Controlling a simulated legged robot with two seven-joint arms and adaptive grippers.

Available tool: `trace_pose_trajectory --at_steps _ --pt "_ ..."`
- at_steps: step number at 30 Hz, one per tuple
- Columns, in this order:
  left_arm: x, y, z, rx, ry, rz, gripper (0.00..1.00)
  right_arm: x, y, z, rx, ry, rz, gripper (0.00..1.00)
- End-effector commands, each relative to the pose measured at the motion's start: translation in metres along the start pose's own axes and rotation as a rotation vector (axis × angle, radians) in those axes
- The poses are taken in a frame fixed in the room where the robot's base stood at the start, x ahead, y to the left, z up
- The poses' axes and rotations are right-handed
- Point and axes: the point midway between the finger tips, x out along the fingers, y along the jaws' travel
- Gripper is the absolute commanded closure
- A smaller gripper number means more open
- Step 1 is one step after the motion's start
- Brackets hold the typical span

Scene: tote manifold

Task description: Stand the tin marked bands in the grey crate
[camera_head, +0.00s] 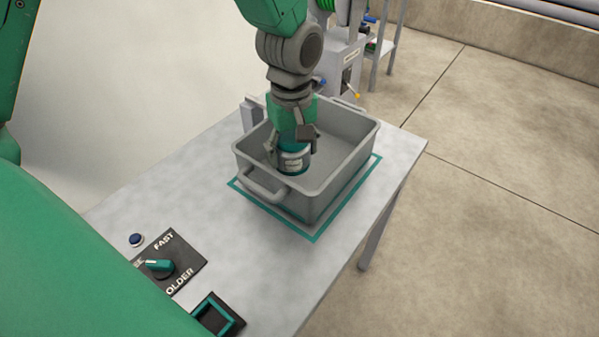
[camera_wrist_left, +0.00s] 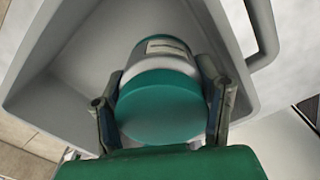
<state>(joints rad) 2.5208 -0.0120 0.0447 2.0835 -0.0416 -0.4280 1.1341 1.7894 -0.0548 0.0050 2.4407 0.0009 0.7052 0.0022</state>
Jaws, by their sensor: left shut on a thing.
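The grey crate (camera_head: 342,150) stands on the table inside a teal outline. A tin (camera_head: 293,162) with a pale label and teal ends is inside the crate, near its front left corner. My left gripper (camera_head: 290,150) reaches down into the crate and is shut on the tin. In the left wrist view, the tin (camera_wrist_left: 160,105) sits between the two fingers, teal lid toward the camera, with the crate wall (camera_wrist_left: 75,80) around it. The label's writing is too small to read. I cannot tell whether the tin touches the crate floor. My right gripper is not in view.
The grey table (camera_head: 215,222) carries a dark panel with a teal knob (camera_head: 160,266), a blue button (camera_head: 136,239) and a dark teal-edged square holder (camera_head: 217,315) at the front. A grey machine (camera_head: 345,65) with coloured levers stands behind the crate. The crate's right side has free room.

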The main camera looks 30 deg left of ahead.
Motion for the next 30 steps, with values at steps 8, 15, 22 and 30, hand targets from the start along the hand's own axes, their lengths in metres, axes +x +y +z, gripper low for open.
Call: trace_pose_trajectory --at_steps 8,15,22,30 --pt "0.027 -0.001 0.000 0.003 -0.001 0.000 0.82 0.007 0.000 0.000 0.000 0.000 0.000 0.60" --pt "0.057 -0.001 0.000 0.004 -0.001 0.001 0.82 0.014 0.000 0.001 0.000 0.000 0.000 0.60" --pt "0.056 -0.001 0.000 0.005 0.000 0.002 0.82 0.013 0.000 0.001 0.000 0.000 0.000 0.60" --pt "0.057 -0.001 0.000 0.005 0.000 0.002 0.33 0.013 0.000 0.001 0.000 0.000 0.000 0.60"
